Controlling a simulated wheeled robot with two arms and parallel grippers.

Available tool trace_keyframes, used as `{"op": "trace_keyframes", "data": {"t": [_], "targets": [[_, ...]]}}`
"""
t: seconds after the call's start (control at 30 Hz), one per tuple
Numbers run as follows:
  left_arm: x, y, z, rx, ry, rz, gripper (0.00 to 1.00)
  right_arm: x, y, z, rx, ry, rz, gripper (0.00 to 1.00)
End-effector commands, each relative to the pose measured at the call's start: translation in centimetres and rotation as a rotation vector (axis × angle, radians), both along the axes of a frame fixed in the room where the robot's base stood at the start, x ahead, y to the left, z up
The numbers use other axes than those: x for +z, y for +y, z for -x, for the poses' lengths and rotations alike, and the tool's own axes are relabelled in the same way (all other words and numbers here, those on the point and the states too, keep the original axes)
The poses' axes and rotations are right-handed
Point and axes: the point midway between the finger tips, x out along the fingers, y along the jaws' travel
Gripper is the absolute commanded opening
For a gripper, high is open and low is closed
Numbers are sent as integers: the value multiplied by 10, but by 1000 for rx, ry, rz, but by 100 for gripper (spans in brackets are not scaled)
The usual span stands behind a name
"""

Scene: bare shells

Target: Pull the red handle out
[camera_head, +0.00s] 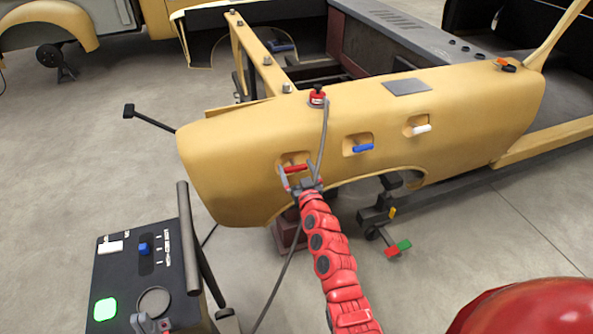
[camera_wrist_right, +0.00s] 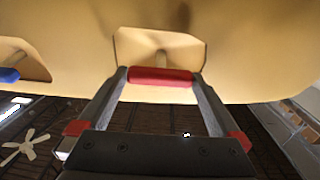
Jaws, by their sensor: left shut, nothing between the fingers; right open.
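The red handle (camera_head: 295,168) is a short bar on a stem, set in a recess of the tan car body panel (camera_head: 240,140). In the right wrist view the red handle (camera_wrist_right: 160,76) lies across the gap between the fingertips, one beside each end of the bar. My right gripper (camera_head: 303,184) is open at the handle; contact cannot be told. It also shows in the right wrist view (camera_wrist_right: 160,80). My left gripper (camera_head: 151,322) is shut and empty at the front edge of the control box, partly out of frame.
A blue handle (camera_head: 359,148) and a white handle (camera_head: 421,129) sit in recesses to the right. A red button (camera_head: 317,95) with a hanging cable is on the panel top. The black control box (camera_head: 118,265) with a green light stands at the lower left.

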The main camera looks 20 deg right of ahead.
Motion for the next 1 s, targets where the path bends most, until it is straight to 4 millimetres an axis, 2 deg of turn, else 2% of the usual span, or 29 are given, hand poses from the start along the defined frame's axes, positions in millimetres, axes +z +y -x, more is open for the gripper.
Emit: {"op": "trace_keyframes", "data": {"t": [0.13, 0.6, 0.7, 0.87, 1.0], "targets": [[0, 0, 0, 0, 0, 0, 0, 0, 0, 0, 0, 1, 0, 100], [0, 0, 0, 0, 0, 0, 0, -1, 0, 1, 0, 1, 0, 15], [0, 0, 0, 0, 0, 0, 0, -1, 0, 1, 0, 2, 0, 0], [2, 0, 0, 0, 0, 0, 0, 0, 0, 4, 0, 2, 1, 0], [9, 0, 0, 0, 0, 0, 0, 1, 0, 19, 0, 9, 1, 0]]}}
